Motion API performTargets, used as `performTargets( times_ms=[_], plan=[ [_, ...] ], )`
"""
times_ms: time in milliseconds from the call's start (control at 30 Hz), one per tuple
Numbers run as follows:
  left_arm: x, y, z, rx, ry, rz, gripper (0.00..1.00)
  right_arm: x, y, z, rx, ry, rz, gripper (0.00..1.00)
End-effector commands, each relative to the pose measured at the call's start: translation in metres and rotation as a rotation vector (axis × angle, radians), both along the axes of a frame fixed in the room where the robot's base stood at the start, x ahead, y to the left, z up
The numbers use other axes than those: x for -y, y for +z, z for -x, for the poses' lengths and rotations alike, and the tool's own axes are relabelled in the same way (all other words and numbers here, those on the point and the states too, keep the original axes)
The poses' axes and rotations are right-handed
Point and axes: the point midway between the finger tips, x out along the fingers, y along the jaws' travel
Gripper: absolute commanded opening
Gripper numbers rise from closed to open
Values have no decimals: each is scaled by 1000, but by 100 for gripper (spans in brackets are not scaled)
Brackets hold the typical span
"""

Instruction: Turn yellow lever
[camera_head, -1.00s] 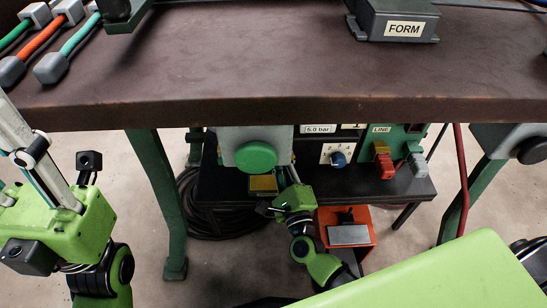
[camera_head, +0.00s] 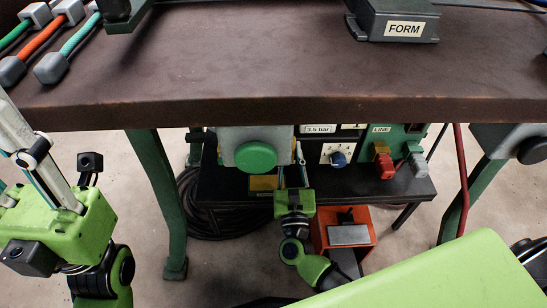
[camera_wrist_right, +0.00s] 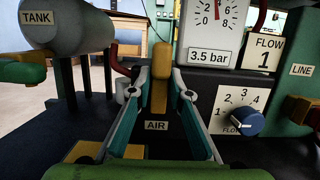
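The yellow lever (camera_wrist_right: 161,70) stands upright in the right wrist view, above a label reading AIR. My right gripper (camera_wrist_right: 161,84) has one finger on each side of it, with narrow gaps seeming to show beside the lever. In the head view my right gripper (camera_head: 291,168) is under the table edge, right of a round green cap; I cannot make out the lever there. My left gripper (camera_head: 22,135) is at the left edge, away from the lever, and its opening is unclear.
A display (camera_wrist_right: 209,57) reads 3.5 bar. A blue knob (camera_wrist_right: 235,121) is right of my right gripper, and a grey tank (camera_wrist_right: 65,28) is to its left. The tabletop (camera_head: 230,60) overhangs this area. An orange pedal unit (camera_head: 343,233) stands below.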

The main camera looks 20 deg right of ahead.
Motion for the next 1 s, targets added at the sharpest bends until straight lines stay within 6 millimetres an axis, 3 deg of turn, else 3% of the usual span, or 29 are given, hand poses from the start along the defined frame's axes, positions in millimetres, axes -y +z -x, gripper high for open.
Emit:
performTargets(
  times_ms=[400, 1000],
  plan=[
    [0, 2, 1, 6, 0, 0, 40, -1, 0, 3, -3, 0, 10, 29],
    [0, 1, 1, 7, 0, 0, 40, -14, -1, 48, -4, 0, 11, 29]
  ],
)
